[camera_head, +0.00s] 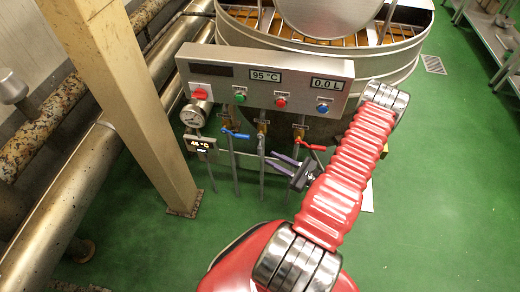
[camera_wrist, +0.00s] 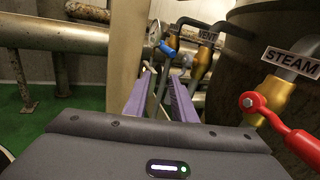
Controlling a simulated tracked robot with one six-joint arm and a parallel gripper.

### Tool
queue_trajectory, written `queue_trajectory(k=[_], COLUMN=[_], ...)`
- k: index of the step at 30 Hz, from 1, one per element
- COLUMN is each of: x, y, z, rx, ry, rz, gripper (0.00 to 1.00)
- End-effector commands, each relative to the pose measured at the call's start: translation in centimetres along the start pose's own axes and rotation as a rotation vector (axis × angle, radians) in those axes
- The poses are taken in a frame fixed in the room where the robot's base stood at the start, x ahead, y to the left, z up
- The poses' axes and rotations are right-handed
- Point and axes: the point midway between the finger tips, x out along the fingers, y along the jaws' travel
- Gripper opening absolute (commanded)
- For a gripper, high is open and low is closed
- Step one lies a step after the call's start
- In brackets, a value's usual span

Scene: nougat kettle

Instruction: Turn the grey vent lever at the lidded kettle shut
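The lidded kettle (camera_head: 390,66) stands at the top of the head view. The VENT label (camera_wrist: 207,36) marks a brass valve (camera_wrist: 201,68) in the wrist view. The grey vent lever (camera_wrist: 184,61) seems to show just beyond my fingertips, small and partly hidden, so its exact angle is unclear. My gripper (camera_head: 274,160) is below the control panel in the head view, its purple fingers pointing left near the middle valve. In the wrist view, my gripper (camera_wrist: 162,80) has its fingers apart with a gap between them. I cannot tell whether either finger touches the lever.
A red lever (camera_wrist: 290,128) by the STEAM label (camera_wrist: 293,62) is close on the right. A blue lever (camera_wrist: 167,48) lies beyond my fingers. The control panel (camera_head: 265,77) is above my gripper. A beige post (camera_head: 130,95) and pipes stand left. Green floor is open at right.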

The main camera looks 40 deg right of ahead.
Motion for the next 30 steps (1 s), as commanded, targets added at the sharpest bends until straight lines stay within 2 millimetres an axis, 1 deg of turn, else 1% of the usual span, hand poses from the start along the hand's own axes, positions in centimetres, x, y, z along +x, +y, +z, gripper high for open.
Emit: queue_trajectory(k=[1, 3, 6, 9, 22, 26, 30], x=[-0.9, -1.9, -2.9, -3.4, -3.4, -2.9, -1.8], y=[-0.1, -0.4, -0.6, -0.8, -0.8, -0.9, -1.1], z=[-1.4, -2.7, -4.2, -4.9, -5.0, -5.0, -5.0], rx=[0.027, 0.052, 0.077, 0.088, 0.09, 0.09, 0.091], ry=[-0.002, -0.004, -0.007, -0.007, -0.008, -0.008, -0.008], rz=[-0.05, -0.108, -0.168, -0.2, -0.207, -0.205, -0.204], gripper=[0.24, 0.24, 0.24, 0.24, 0.24, 0.24, 0.24])
